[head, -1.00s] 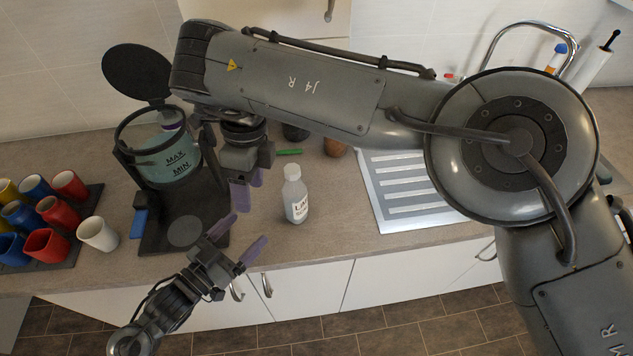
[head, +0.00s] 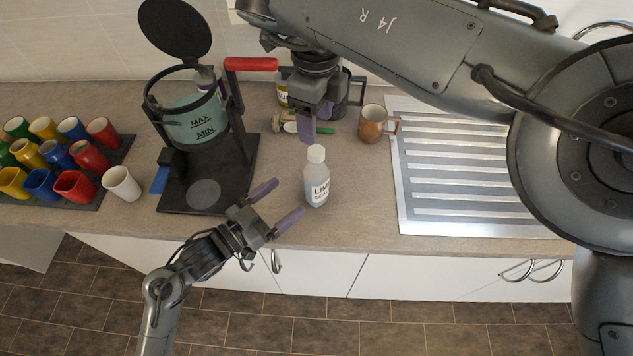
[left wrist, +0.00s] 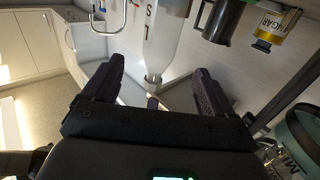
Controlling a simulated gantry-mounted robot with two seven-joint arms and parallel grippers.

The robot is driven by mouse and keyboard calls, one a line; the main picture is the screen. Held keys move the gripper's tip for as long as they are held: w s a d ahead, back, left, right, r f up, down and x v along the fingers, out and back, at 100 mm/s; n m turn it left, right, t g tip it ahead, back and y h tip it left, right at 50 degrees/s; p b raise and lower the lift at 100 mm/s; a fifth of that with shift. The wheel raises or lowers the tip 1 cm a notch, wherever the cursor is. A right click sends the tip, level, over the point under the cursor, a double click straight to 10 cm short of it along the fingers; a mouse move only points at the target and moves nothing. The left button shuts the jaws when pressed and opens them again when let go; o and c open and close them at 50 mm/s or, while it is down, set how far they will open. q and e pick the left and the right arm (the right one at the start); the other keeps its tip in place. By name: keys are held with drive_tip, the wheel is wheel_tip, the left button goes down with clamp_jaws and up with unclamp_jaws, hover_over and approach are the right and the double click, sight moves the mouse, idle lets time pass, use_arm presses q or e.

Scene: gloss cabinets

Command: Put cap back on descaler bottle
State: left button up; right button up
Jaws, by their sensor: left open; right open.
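The descaler bottle (head: 317,187) stands upright on the counter, white with dark lettering. Its top is a white, cap-like piece (head: 316,153); I cannot tell whether this is a loose cap or how firmly it sits. My left gripper (head: 290,204) is open and empty, low and just left of the bottle, apart from it.
A black coffee machine (head: 240,165) stands left of the bottle. A rack (head: 90,197) of coloured cups and a white cup (head: 121,184) are farther left. A copper mug (head: 373,124) and a metal drainer (head: 455,215) are right.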

sight(308, 182)
use_arm(q)
drive_tip(key=x, duration=1)
drive_tip(key=shift+w+d, duration=0.1)
drive_tip(key=shift+d, duration=0.1)
drive_tip(key=shift+c, duration=0.4)
